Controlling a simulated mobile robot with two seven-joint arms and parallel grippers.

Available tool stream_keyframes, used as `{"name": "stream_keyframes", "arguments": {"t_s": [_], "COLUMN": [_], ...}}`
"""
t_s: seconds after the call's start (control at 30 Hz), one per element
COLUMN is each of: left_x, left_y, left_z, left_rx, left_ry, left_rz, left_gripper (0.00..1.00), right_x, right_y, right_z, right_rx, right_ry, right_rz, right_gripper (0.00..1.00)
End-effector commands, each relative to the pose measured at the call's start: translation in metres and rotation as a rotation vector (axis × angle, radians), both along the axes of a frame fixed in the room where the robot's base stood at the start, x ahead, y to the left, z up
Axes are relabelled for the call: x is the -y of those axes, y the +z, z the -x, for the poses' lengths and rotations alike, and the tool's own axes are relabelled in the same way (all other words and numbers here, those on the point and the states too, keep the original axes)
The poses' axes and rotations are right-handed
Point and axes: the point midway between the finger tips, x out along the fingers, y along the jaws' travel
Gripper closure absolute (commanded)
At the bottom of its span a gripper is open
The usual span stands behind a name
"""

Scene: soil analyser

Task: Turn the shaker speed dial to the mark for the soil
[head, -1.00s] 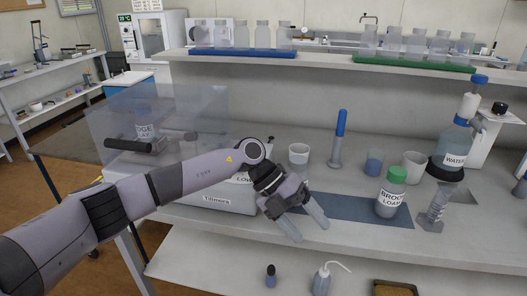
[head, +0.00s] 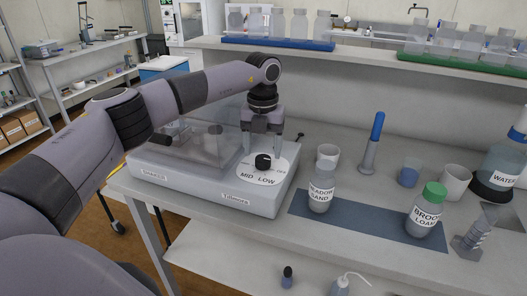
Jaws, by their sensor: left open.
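The shaker (head: 210,196) is a pale box with a clear cover at the left of the bench. Its black speed dial (head: 263,161) sits on a white round scale (head: 278,173) with the words MID and LOW readable; other marks are hidden or too small. My left gripper (head: 262,150) points down, open, its fingers just above and around the dial; I cannot tell whether they touch it. A bottle labelled MEADOW SAND (head: 320,194), its first letters partly cut off, and a green-capped bottle labelled BROOK LOAM (head: 427,212) stand on the blue mat. My right gripper is out of view.
A WATER bottle (head: 500,165) is at the right. A raised shelf (head: 365,64) with bottle racks runs behind.

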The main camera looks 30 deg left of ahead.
Motion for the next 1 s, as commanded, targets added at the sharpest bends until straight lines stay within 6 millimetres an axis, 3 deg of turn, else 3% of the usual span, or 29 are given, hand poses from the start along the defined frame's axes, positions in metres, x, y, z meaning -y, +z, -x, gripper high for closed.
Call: {"name": "stream_keyframes", "arguments": {"t_s": [0.2,0.47,0.67,1.0], "left_x": [0.000,0.001,0.001,0.001], "left_y": [-0.020,-0.022,-0.022,-0.021], "left_z": [0.000,0.000,0.000,0.000], "left_rx": [0.000,0.002,0.002,0.001], "left_ry": [-0.001,-0.001,-0.002,-0.037], "left_rz": [0.001,0.001,0.001,0.002], "left_gripper": [0.32,0.32,0.89,0.89], "right_x": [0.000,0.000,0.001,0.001], "right_y": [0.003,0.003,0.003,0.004], "right_z": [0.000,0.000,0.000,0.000], "right_rx": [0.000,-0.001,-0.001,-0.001], "right_ry": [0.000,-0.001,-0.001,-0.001], "right_rz": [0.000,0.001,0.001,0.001], "right_gripper": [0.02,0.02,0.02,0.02]}}
